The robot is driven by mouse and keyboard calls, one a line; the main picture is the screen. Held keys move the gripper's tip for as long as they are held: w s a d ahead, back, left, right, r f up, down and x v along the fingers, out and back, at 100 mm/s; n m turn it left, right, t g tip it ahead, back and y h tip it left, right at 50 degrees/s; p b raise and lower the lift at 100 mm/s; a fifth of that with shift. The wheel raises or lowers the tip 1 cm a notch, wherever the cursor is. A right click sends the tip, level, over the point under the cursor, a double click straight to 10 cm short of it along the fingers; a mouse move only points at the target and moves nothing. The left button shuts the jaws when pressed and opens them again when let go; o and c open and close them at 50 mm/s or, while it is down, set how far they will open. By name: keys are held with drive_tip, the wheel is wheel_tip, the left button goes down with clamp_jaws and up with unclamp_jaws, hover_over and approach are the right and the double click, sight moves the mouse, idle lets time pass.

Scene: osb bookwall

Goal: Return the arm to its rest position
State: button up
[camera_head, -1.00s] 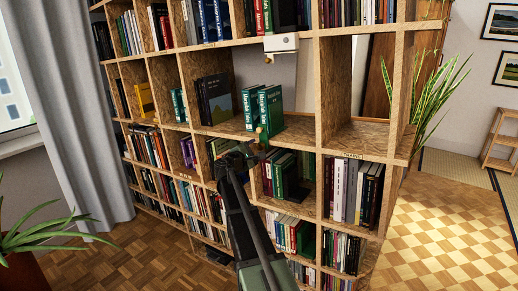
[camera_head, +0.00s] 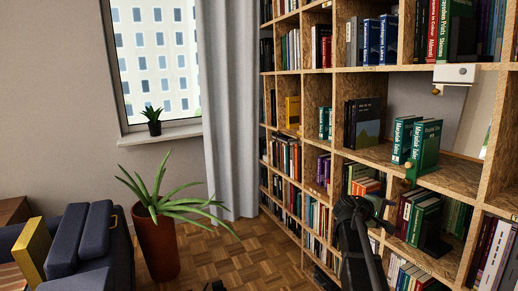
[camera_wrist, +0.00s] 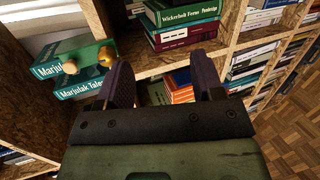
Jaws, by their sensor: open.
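My gripper (camera_wrist: 165,88) is open in the wrist view, with its two dark fingers apart and nothing between them. In the head view my gripper (camera_head: 372,203) is in front of the bookwall (camera_head: 462,178), below and left of two green books. The green books (camera_head: 417,142) stand upright on a shelf board, and a small brass knob shows at their lower front. In the wrist view the green books (camera_wrist: 70,62) are left of the fingers, apart from them, with two round brass knobs beside them.
Shelves of books fill the right side. A potted plant (camera_head: 158,235) stands on the parquet by the window, with a grey curtain (camera_head: 228,110) behind. A dark blue armchair (camera_head: 80,245) is at lower left. Parquet floor (camera_head: 230,250) is clear between plant and bookwall.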

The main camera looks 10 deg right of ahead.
drive_tip(key=s+a+f+m+y+p, duration=0.1)
drive_tip(key=s+a+y, duration=0.3)
drive_tip(key=a, duration=0.7)
drive_tip(key=s+a+f+m+g+y+p, duration=0.1)
drive_tip(key=s+a+f+m+y+p, duration=0.1)
drive_tip(key=s+a+y, duration=0.3)
drive_tip(key=s+a+f+m+g+y+p, duration=0.1)
drive_tip(key=s+a+f+y, duration=0.3)
drive_tip(key=s+a, duration=0.7)
drive_tip(key=a+y, duration=0.1)
drive_tip(key=a, duration=0.6)
drive_tip(key=shift+s, duration=0.25)
